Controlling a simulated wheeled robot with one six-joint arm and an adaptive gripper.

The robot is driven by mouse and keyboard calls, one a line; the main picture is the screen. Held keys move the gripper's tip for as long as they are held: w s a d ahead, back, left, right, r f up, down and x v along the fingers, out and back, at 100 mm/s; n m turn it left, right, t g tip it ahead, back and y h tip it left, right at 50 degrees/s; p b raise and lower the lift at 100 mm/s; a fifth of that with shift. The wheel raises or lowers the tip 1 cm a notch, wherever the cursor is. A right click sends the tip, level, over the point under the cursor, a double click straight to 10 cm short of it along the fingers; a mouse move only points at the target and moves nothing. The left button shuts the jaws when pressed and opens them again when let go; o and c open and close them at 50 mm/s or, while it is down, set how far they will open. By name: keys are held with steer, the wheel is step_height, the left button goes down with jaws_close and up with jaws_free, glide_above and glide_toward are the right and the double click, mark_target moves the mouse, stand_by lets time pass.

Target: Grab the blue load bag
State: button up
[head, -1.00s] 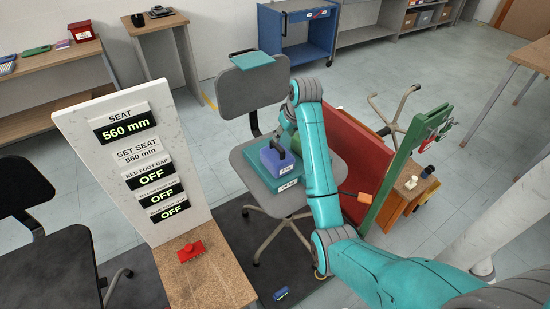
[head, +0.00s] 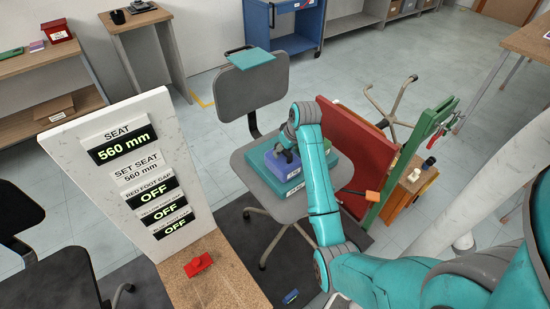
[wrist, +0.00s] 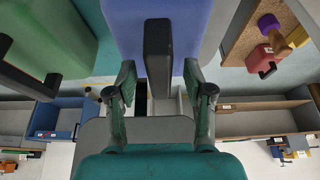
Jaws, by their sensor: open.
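The blue load bag (head: 283,166) lies on a teal slab on the chair seat. In the wrist view its blue-violet body (wrist: 190,25) fills the top middle, with its dark handle (wrist: 158,55) pointing towards my camera. My gripper (wrist: 158,80) is open, one finger on each side of the handle, with gaps showing on both sides. In the head view my gripper (head: 287,147) is over the bag and partly hides it. I cannot tell how deep the handle sits between the fingers.
A green bag (wrist: 50,35) with a dark handle sits beside the blue one. The chair (head: 252,92) has a grey backrest with a teal pad on top. A red panel (head: 355,145) stands right of the seat. A display board (head: 125,165) stands at left.

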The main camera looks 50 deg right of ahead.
steer(key=shift+w+f, duration=0.1)
steer(key=shift+f, duration=0.15)
steer(key=shift+c, duration=0.2)
jaws_close()
steer(key=shift+d+r, duration=0.1)
steer(key=shift+r, duration=0.1)
steer(key=shift+w+r, duration=0.1)
